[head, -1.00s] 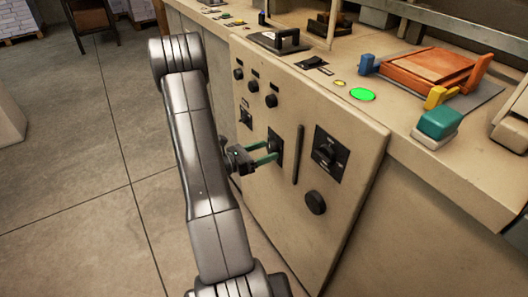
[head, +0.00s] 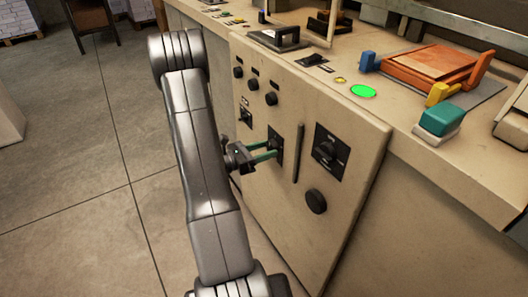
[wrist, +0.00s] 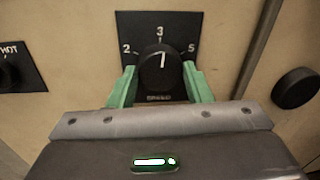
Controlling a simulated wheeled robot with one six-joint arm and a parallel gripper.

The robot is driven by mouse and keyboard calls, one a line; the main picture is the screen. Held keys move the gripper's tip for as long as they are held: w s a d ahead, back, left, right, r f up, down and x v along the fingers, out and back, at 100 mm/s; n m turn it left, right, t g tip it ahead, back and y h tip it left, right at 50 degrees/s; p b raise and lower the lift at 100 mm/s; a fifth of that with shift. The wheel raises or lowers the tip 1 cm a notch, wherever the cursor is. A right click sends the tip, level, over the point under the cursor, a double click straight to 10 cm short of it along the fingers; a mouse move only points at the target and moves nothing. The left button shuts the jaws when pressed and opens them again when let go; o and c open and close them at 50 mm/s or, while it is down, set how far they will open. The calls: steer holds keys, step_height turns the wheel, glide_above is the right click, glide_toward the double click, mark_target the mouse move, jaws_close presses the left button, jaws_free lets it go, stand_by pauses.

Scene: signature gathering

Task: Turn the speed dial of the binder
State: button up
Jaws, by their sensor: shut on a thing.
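The speed dial (wrist: 160,72) is a round black knob on a black plate (wrist: 183,24) marked 2, 3 and 5 in the wrist view. The white line on the knob points up, near the 3 and tilted slightly to the right. My gripper (wrist: 155,85) has its green fingers on both sides of the knob, shut on it. In the head view my gripper (head: 272,148) reaches the front panel (head: 255,180) of the binder from the left, and its fingers cover most of the dial.
To the right are a vertical slot (head: 298,152), a larger switch plate (head: 330,153) and a black round knob (head: 315,201). Several small knobs sit at upper left. A green button (head: 363,91) and an orange fixture (head: 430,65) are on the counter top. Open floor lies left.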

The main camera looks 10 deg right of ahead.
steer(key=m+b, duration=0.5)
steer(key=b, duration=0.2)
steer(key=shift+f+m+y, duration=0.25)
steer(key=shift+m+y, duration=0.05)
steer(key=shift+m, duration=0.1)
steer(key=m+b, duration=0.2)
steer(key=b, duration=0.1)
steer(key=shift+m+b, duration=0.4)
steer(key=shift+r+m+y+b, duration=0.3)
steer(key=shift+m+b, duration=0.5)
steer(key=shift+b, duration=0.3)
steer(key=o, duration=1)
steer(key=p+v, duration=0.2)
steer(key=v, duration=1.2)
steer(key=shift+s+p, duration=0.25)
steer(key=shift+p, duration=0.1)
steer(key=shift+d+f, duration=0.1)
steer(key=shift+d, duration=0.05)
